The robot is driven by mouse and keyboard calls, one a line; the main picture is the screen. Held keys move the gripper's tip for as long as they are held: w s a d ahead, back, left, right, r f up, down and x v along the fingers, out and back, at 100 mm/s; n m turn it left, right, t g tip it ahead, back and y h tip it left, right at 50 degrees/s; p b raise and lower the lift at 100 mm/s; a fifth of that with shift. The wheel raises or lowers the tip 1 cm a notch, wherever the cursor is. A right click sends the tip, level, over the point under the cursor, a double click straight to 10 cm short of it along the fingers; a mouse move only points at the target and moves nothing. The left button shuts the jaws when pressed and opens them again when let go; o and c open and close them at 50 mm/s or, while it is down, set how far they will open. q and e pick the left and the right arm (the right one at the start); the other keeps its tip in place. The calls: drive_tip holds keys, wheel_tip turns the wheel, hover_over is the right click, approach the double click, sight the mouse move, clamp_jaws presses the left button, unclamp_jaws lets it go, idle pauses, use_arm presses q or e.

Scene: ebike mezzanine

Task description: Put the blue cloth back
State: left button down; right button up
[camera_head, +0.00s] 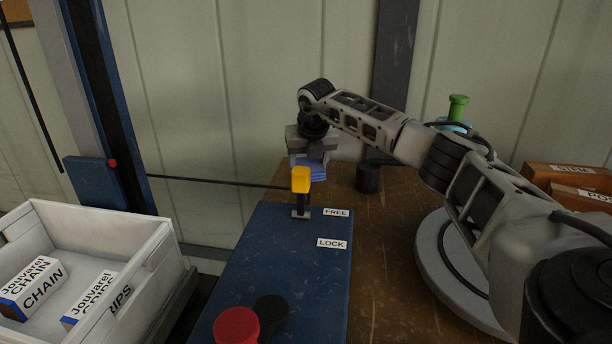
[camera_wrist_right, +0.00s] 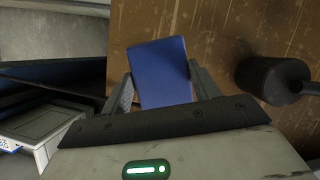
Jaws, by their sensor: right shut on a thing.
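The blue cloth (camera_wrist_right: 160,72) looks like a flat folded block in the right wrist view. My right gripper (camera_wrist_right: 163,88) is shut on it, with one finger on each side. In the head view the right gripper (camera_head: 309,158) points down near the wall, and the cloth (camera_head: 311,170) shows below its fingers, behind the yellow-topped lever. The brown wooden table top lies beneath the cloth; I cannot tell whether they touch. My left gripper is in neither view.
A blue panel with FREE and LOCK labels (camera_head: 290,265) carries a yellow-topped lever (camera_head: 300,180) and a red knob (camera_head: 236,325). A black cylinder (camera_head: 368,178) stands right of the gripper. Wooden boxes (camera_head: 566,178) are at right.

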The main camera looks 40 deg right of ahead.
drive_tip(key=shift+w+f, duration=0.1)
drive_tip(key=shift+f, duration=1.95)
drive_tip(key=shift+f, duration=0.1)
drive_tip(key=o, duration=0.9)
drive_tip(key=shift+o, duration=0.2)
drive_tip(key=v, duration=1.2)
drive_tip(key=shift+b, duration=0.3)
